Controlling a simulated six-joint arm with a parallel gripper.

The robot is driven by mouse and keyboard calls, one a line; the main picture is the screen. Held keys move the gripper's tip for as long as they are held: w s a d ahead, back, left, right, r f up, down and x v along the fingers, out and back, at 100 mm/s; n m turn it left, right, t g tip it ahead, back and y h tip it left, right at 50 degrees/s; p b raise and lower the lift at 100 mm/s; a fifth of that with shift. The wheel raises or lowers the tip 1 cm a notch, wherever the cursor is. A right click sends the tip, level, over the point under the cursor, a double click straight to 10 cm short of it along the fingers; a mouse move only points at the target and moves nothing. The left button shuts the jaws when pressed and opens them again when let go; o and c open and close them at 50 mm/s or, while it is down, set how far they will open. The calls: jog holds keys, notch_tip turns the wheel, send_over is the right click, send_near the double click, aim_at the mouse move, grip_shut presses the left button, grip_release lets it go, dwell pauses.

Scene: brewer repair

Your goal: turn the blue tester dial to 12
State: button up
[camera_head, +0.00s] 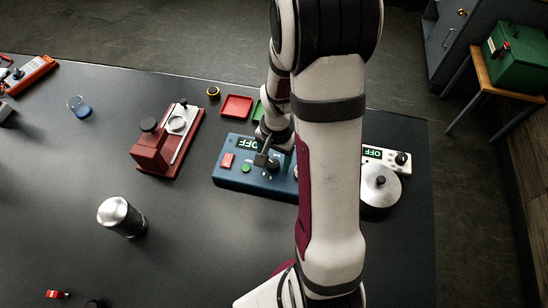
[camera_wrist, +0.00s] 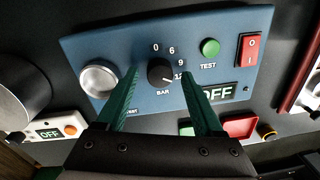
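The blue tester (camera_head: 234,178) lies on the dark table in the head view, its right part hidden by my arm. In the wrist view its panel (camera_wrist: 218,45) carries a black dial (camera_wrist: 160,70) with marks 0, 6, 9 and 12 above BAR. A pale mark shows on the dial's lower right, toward 12; its exact reading is unclear. My gripper (camera_wrist: 160,76) is open, its green fingers on either side of the dial, with gaps visible between. In the head view my gripper (camera_head: 266,160) is over the tester. The tester display (camera_wrist: 242,92) reads OFF.
Beside the dial are a green TEST button (camera_wrist: 209,47), a red switch (camera_wrist: 250,50) and a silver round part (camera_wrist: 98,80). A red stand (camera_head: 160,150) is left of the tester, a white scale (camera_head: 372,152) right. The front left table is mostly clear around a metal canister (camera_head: 120,215).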

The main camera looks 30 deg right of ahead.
notch_tip(320, 180, up, 16)
jog(key=shift+s+d, duration=0.15)
jog(key=shift+s, duration=0.15)
jog(key=shift+f, duration=0.15)
jog(key=m, duration=0.1)
send_near(276, 164)
jog(key=f, duration=0.5)
jog(key=w+f, duration=0.1)
jog(key=f, duration=0.2)
jog(key=shift+a+f, duration=0.25)
jog(key=shift+f, duration=0.1)
grip_shut()
